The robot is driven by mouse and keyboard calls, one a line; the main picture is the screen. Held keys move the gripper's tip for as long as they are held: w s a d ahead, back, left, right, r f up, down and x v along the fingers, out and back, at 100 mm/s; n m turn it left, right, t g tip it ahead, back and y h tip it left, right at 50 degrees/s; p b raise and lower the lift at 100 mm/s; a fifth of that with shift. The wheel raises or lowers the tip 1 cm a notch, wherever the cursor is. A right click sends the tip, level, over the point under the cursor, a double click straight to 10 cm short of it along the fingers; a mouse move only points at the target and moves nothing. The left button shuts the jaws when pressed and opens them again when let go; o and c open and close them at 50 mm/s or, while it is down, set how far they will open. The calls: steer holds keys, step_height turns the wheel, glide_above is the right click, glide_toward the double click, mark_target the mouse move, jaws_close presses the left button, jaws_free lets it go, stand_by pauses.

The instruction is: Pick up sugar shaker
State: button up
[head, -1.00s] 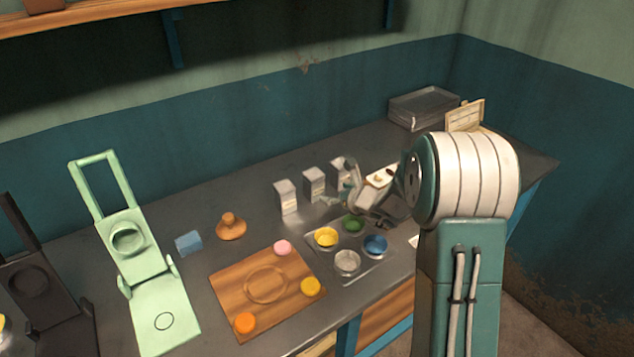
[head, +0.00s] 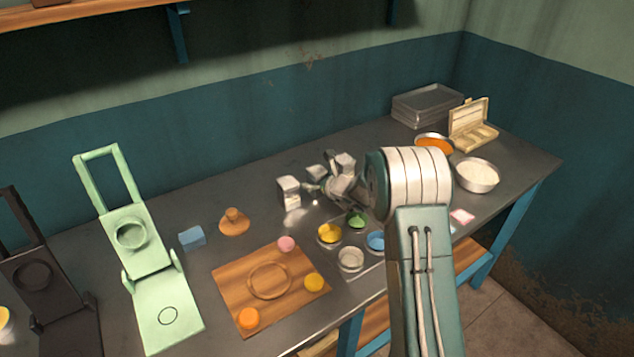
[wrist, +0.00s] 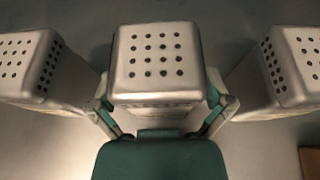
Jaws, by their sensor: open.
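Three silver shakers with perforated tops stand in a row: one on the left (head: 288,190), a middle one (head: 316,172) and one on the right (head: 345,161). I cannot read which one holds sugar. My gripper (head: 320,187) is at the middle shaker in the head view, partly hiding it and the right one. In the wrist view the middle shaker (wrist: 160,62) stands upright between the open fingers of my gripper (wrist: 163,108), one finger on each side. Whether the fingers touch it cannot be told. The neighbouring shakers show at the left (wrist: 25,62) and right (wrist: 295,62).
Bowls of yellow (head: 330,233), green (head: 357,219), blue (head: 376,240) and pale (head: 350,259) contents stand in front of my gripper. A wooden board (head: 235,285), a green press (head: 135,240) and a blue block (head: 192,237) lie left. Pans (head: 477,175) stand right.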

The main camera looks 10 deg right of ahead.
steer(key=shift+a, duration=0.15)
steer(key=c, duration=1.2)
